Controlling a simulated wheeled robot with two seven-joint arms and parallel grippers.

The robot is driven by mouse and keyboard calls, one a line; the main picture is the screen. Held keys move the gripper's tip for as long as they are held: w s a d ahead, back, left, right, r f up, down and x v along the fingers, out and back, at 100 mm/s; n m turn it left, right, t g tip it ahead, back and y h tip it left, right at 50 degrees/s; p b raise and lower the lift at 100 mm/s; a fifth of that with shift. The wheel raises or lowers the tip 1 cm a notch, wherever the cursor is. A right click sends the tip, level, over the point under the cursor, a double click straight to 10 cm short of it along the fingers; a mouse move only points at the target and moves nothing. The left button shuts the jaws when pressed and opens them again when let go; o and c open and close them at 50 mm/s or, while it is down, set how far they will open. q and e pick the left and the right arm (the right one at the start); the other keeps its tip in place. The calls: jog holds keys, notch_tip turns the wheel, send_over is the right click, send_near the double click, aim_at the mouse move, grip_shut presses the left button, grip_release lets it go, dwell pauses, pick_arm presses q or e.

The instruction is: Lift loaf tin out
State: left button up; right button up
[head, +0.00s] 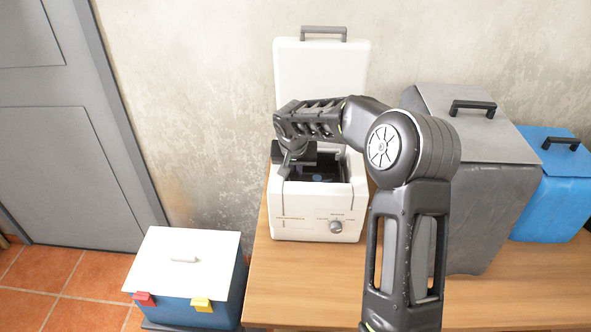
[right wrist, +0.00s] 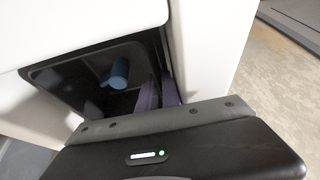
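A white bread maker (head: 290,216) stands on the wooden table with its lid (head: 318,75) raised against the wall. The dark inside of what looks like the loaf tin (head: 328,172) shows in its opening, with a small bluish part at the bottom. The right wrist view shows the dark tin (right wrist: 70,82) and a blue stub (right wrist: 119,74) in it. My right gripper (head: 287,168) points down at the left part of the opening. Its fingers are mostly hidden, so I cannot tell if they are open or touch the tin. My left gripper is not in view.
A grey lidded box (head: 480,150) and a blue lidded box (head: 556,190) stand to the right on the table (head: 300,275). A blue cooler with a white lid (head: 185,280) sits lower left. A grey door (head: 60,150) is at the left. The table front is clear.

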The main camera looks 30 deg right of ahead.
grip_shut()
jog(key=shift+r, duration=0.1)
dwell(1.2)
notch_tip(320, 180, up, 15)
jog(key=p, duration=0.9)
dwell(0.6)
